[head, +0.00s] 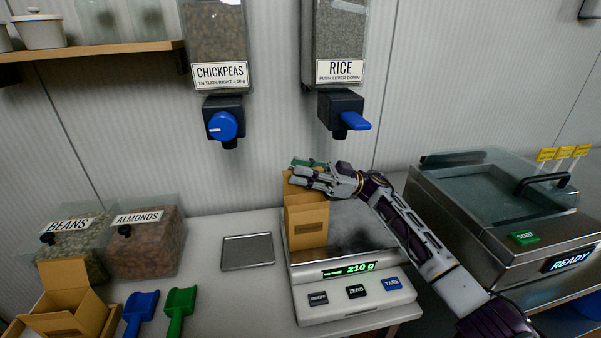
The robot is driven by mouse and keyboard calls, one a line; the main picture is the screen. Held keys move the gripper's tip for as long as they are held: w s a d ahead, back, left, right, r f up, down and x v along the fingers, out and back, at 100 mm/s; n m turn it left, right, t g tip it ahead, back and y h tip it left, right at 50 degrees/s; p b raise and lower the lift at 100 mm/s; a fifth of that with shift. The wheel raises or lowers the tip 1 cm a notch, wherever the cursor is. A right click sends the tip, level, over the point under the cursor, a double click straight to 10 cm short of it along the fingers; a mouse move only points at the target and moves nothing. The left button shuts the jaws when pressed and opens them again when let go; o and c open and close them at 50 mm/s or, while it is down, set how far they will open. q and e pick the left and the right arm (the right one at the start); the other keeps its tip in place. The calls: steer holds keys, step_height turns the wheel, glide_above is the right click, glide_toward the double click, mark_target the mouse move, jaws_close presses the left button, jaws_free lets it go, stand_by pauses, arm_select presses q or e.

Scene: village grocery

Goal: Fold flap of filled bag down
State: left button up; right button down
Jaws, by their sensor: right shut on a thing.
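A brown paper bag (307,222) stands upright on the scale (345,302), whose display reads 210 g. My right gripper (311,175) is at the top of the bag, its fingers over the upper edge and flap. It is shut on the bag's flap, though the fingers hide most of that flap and the bag's opening. My left gripper is not in view.
The rice dispenser (341,72) and chickpeas dispenser (221,75) hang above. Bins of beans (75,243) and almonds (147,238), blue (139,306) and green (180,303) scoops, open cartons (68,298) and a small tray (248,252) lie left. A sealing machine (490,235) stands right.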

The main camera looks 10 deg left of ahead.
steer(key=shift+s+n, duration=0.1)
steer(key=shift+n, duration=0.2)
steer(key=c, duration=1.4)
jaws_free()
steer(key=shift+c, duration=0.2)
steer(key=shift+d, duration=0.1)
steer(key=v, duration=0.7)
steer(key=shift+d+f, duration=0.1)
